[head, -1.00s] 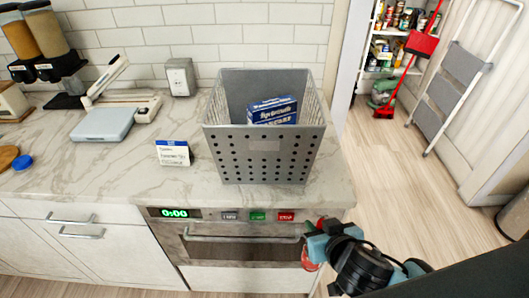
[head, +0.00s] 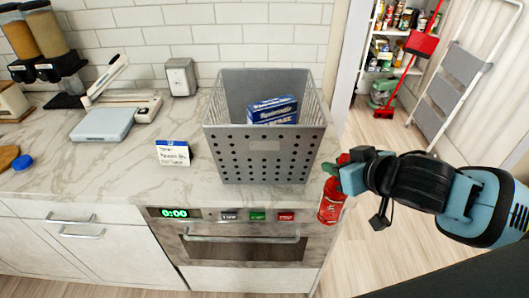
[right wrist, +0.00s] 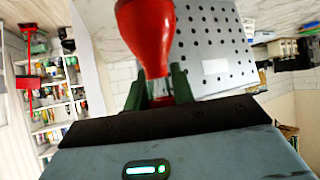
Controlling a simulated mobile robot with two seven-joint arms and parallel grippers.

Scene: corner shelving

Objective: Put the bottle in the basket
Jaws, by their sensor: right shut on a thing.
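The red bottle (head: 331,203) is in my right gripper (head: 342,176), in front of the counter's right front corner. In the right wrist view the red bottle (right wrist: 148,32) stands between the two green fingers of my right gripper (right wrist: 158,92), which are shut on its narrow part. The grey basket (head: 222,150) with round holes stands on the counter, up and to the left of the bottle. The basket also shows behind the bottle in the right wrist view (right wrist: 214,66). My left gripper is not in view.
A blue box (head: 273,111) is inside the basket. A note card (head: 173,153) stands left of it on the marble counter (head: 110,175). An oven (head: 240,240) is below. A red broom and dustpan (head: 420,45) and a stepladder (head: 452,80) are at the right.

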